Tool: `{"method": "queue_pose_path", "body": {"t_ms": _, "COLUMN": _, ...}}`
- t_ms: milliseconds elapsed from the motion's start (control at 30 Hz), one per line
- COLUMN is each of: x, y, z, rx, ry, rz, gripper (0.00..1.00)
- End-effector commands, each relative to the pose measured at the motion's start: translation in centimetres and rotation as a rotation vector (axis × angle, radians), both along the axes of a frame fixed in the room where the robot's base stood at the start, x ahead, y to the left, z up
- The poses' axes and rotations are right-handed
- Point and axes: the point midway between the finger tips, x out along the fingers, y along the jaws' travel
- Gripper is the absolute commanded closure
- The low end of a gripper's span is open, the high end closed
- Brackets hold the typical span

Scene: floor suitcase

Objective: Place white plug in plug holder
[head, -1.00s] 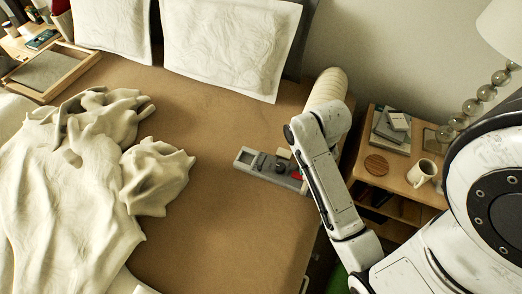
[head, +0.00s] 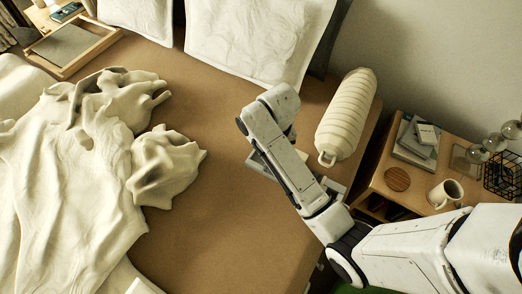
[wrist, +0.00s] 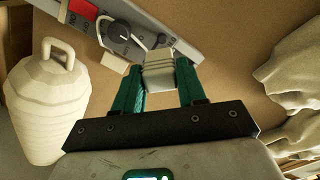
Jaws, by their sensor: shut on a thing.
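My gripper (wrist: 159,85) is shut on the white plug (wrist: 158,70), a small pale ribbed block between the green fingertips in the wrist view. The plug holder, a grey strip (wrist: 190,32) with a dark round knob and a red part, lies on the bed just beyond the plug. A small cream block (wrist: 115,62) sits at its near edge. I cannot tell whether the plug touches the holder. In the head view, my arm hides most of the grey strip (head: 262,166), and the gripper is hidden behind it.
A cream ribbed lantern-like object with a handle (head: 345,115) lies right of the arm, close to the gripper in the wrist view (wrist: 45,100). A crumpled blanket (head: 90,180) covers the bed's left. A nightstand (head: 455,140) with a mug (head: 444,193) stands right.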

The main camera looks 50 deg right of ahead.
Motion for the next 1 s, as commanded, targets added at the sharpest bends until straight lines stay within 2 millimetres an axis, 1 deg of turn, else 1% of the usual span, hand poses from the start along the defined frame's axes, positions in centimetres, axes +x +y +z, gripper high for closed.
{"method": "queue_pose_path", "body": {"t_ms": 33, "x": 1.2, "y": -0.3, "z": -0.5, "rx": 0.0, "ry": 0.0, "rz": 0.0, "gripper": 0.9}}
{"method": "queue_pose_path", "body": {"t_ms": 100, "x": 2.7, "y": -0.6, "z": -1.1, "rx": -0.001, "ry": -0.001, "rz": -0.001, "gripper": 0.9}}
{"method": "queue_pose_path", "body": {"t_ms": 233, "x": 4.4, "y": -0.9, "z": -3.8, "rx": 0.0, "ry": 0.002, "rz": -0.001, "gripper": 0.9}}
{"method": "queue_pose_path", "body": {"t_ms": 400, "x": 6.0, "y": -1.3, "z": -5.8, "rx": 0.001, "ry": 0.001, "rz": -0.001, "gripper": 0.9}}
{"method": "queue_pose_path", "body": {"t_ms": 633, "x": 7.1, "y": -1.5, "z": -7.1, "rx": 0.0, "ry": 0.0, "rz": -0.001, "gripper": 0.9}}
{"method": "queue_pose_path", "body": {"t_ms": 800, "x": 7.0, "y": -1.5, "z": -9.4, "rx": 0.001, "ry": 0.002, "rz": -0.001, "gripper": 0.9}}
{"method": "queue_pose_path", "body": {"t_ms": 900, "x": 7.0, "y": -1.5, "z": -10.0, "rx": 0.0, "ry": 0.0, "rz": -0.001, "gripper": 0.9}}
{"method": "queue_pose_path", "body": {"t_ms": 1000, "x": 7.0, "y": -1.5, "z": -10.0, "rx": 0.0, "ry": -0.001, "rz": -0.001, "gripper": 0.9}}
